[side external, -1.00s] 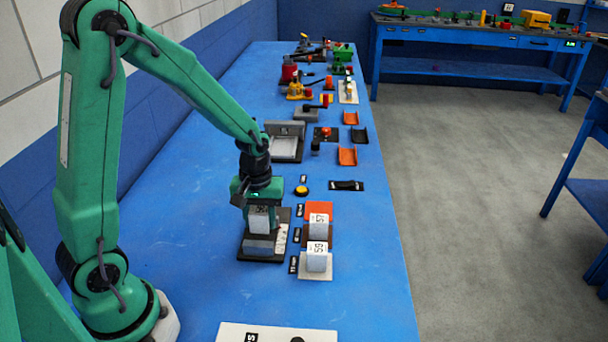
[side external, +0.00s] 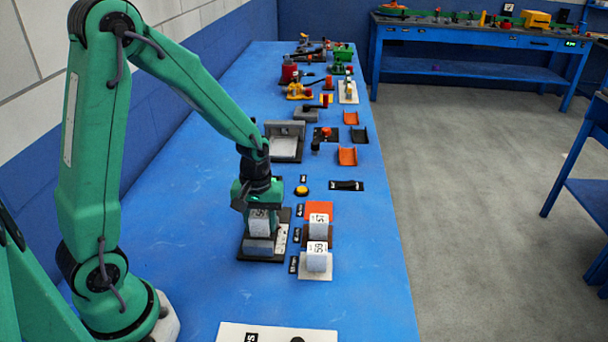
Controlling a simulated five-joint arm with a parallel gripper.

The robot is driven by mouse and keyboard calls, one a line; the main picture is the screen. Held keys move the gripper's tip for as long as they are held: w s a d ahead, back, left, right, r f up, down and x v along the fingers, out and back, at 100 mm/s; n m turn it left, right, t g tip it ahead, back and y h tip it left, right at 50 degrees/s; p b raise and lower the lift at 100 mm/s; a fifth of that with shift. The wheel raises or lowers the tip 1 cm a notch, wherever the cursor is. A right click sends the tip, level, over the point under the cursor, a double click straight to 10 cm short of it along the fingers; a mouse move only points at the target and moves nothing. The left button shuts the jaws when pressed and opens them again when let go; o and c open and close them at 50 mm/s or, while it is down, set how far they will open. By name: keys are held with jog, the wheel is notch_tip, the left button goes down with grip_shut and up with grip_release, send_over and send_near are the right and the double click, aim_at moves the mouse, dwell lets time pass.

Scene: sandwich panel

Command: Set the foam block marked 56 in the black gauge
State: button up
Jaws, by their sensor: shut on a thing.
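My gripper (side external: 257,206) is shut on a white foam block (side external: 259,226). The block carries a dark printed mark that I cannot read clearly, as the gripper partly covers its top. The block is at the black gauge (side external: 285,217), above or against a grey piece (side external: 259,246) on the gauge. I cannot tell whether the block touches that piece. A pale scale strip (side external: 280,240) runs along the gauge's right side.
Two other white foam blocks stand to the right, a nearer one (side external: 317,257) on a pale mat and a farther one (side external: 319,225). An orange tray (side external: 319,208) lies behind them. A yellow button (side external: 301,191) and a grey-white fixture (side external: 284,148) are farther back. The front table is mostly clear.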

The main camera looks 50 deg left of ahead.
aim_at(259, 213)
jog(key=shift+f, duration=1.1)
dwell(1.3)
jog(key=o, duration=1.4)
jog(key=shift+r, duration=0.1)
jog(key=shift+r, duration=4.15)
jog(key=shift+r, duration=0.1)
